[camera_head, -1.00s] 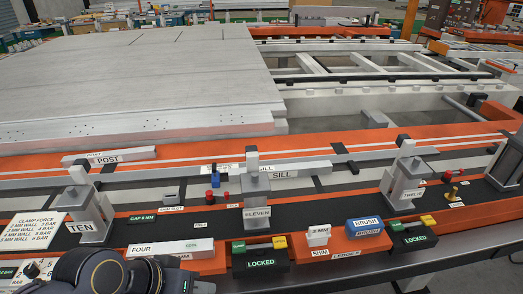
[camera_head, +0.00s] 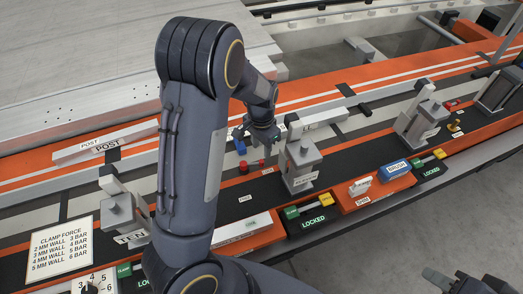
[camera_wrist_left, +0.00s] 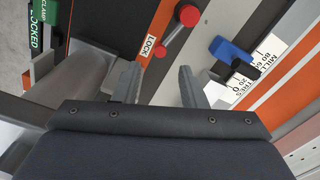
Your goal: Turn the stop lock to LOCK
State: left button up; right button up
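The stop lock is a small red lever with a round knob (camera_wrist_left: 188,14) and a red pivot (camera_wrist_left: 160,53) in the left wrist view. A white LOCK label (camera_wrist_left: 150,47) sits beside the pivot, and the knob points away from that label. In the head view the red lever (camera_head: 244,168) lies left of the ELEVEN post (camera_head: 301,165). My left gripper (camera_wrist_left: 158,76) is open and empty, above and close to the lever with no visible contact. It also shows in the head view (camera_head: 264,143). My right gripper (camera_head: 440,281) is partly seen at the lower right edge; its fingers are unclear.
A blue slider (camera_wrist_left: 230,52) on a millimetre scale lies right of the lever in the left wrist view. The grey ELEVEN post stands close on the other side.

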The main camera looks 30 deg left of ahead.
aim_at(262, 161)
pick_arm(q)
jog(key=shift+f, duration=0.35)
notch_tip(262, 161, down, 7)
jog(key=shift+f+p, duration=0.15)
jog(key=shift+p, duration=0.2)
grip_shut()
jog(key=shift+w+a+f+n+b, duration=0.1)
jog(key=shift+w+a+n+b, duration=0.05)
jog(key=shift+w+n+b, duration=0.2)
jog(key=shift+w+a+n, duration=0.2)
jog(key=shift+a+n, duration=0.1)
jog(key=shift+n, duration=0.65)
